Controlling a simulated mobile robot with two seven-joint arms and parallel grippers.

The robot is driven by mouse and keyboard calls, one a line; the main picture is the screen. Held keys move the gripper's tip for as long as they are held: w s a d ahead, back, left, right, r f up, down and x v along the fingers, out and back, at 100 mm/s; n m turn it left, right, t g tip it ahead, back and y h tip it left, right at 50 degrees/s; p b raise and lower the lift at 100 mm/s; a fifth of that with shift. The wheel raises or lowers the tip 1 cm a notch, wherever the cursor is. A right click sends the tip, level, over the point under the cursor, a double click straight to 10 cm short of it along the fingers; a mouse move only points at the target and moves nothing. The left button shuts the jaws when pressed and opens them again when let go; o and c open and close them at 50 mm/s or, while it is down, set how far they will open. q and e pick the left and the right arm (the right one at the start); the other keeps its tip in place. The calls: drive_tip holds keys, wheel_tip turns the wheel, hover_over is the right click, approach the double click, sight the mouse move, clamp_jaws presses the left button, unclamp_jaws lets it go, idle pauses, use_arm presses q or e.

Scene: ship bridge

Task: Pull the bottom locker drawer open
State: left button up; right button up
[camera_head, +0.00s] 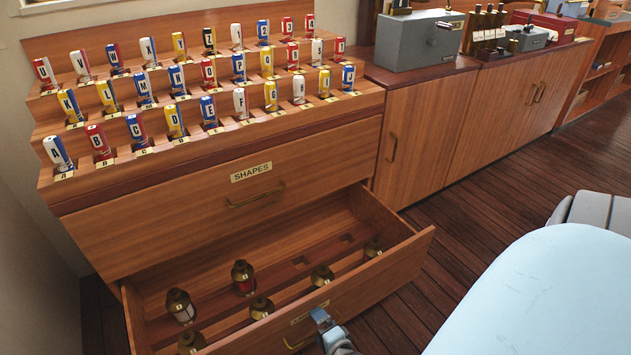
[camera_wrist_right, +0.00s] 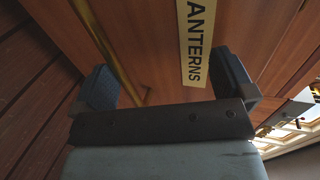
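The bottom locker drawer (camera_head: 408,255) stands pulled well out below the SHAPES drawer (camera_head: 210,225), its inside showing. Several brass lanterns (camera_head: 242,276) stand in it. Its front carries a brass handle (camera_head: 291,345) and a LANTERNS label, which shows large in the right wrist view (camera_wrist_right: 194,42). My right gripper (camera_head: 325,322) is at the drawer front beside the handle. In the right wrist view its fingers (camera_wrist_right: 165,82) are wide apart, with the brass handle bar (camera_wrist_right: 103,42) passing near the left finger. Contact cannot be told. My left gripper is not in view.
Stepped racks of lettered flag rolls (camera_head: 175,120) sit above the drawers. A closed cabinet (camera_head: 430,125) stands to the right, with a grey box (camera_head: 418,40) on top. The wooden floor (camera_head: 455,225) is clear in front of the cabinets.

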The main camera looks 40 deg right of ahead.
use_arm(q)
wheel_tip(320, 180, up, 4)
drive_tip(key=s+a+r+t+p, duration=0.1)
drive_tip(key=p, duration=0.1)
use_arm(e)
drive_tip(key=shift+t+h, duration=0.3)
drive_tip(key=shift+t, duration=0.4)
drive_tip(key=r, duration=0.4)
drive_tip(key=w+r, duration=0.1)
drive_tip(key=r, duration=0.3)
drive_tip(key=w+r, duration=0.1)
drive_tip(key=r, duration=0.2)
drive_tip(key=shift+d+r, duration=0.2)
drive_tip(key=shift+r, duration=0.2)
drive_tip(key=c, duration=0.8)
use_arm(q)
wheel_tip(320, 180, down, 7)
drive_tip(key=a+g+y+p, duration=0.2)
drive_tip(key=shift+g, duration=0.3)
use_arm(e)
wheel_tip(320, 180, up, 4)
drive_tip(key=shift+s+a+f, duration=0.15)
drive_tip(key=shift+f, duration=0.05)
